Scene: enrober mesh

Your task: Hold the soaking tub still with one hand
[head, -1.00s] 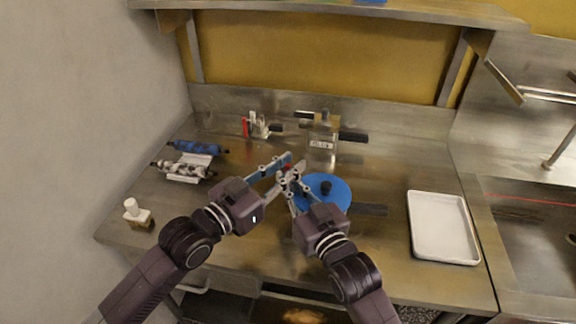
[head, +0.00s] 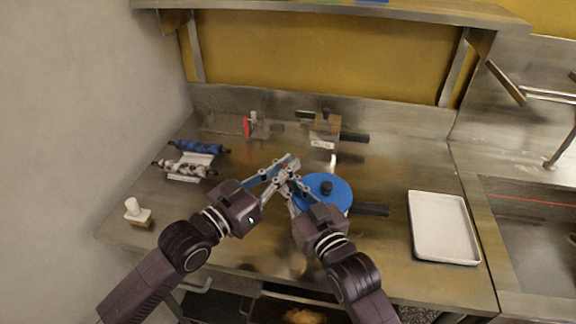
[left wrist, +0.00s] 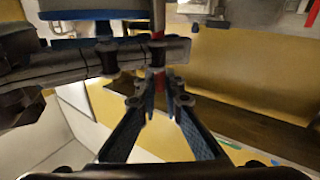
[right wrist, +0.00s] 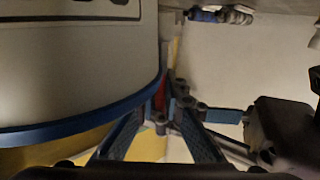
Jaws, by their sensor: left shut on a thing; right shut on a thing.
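The soaking tub is a round white tub with a blue top (head: 338,185) and a dark knob, standing on the steel counter. Its white wall (right wrist: 80,65) and blue rim fill the left of the right wrist view. My left gripper (head: 282,172) and right gripper (head: 288,180) meet just left of the tub. A slim red item (left wrist: 158,52) stands between the left fingertips. Red also shows at the right fingertips (right wrist: 165,100), close beside the rim. Both grippers are shut. Whether they hold the same red item, or the right one touches the rim, I cannot tell.
A white tray (head: 443,228) lies at the right, before the sink (head: 525,225). A rack with rollers (head: 188,165) and a white-handled brush (head: 136,212) are at the left. The counter's front middle is clear.

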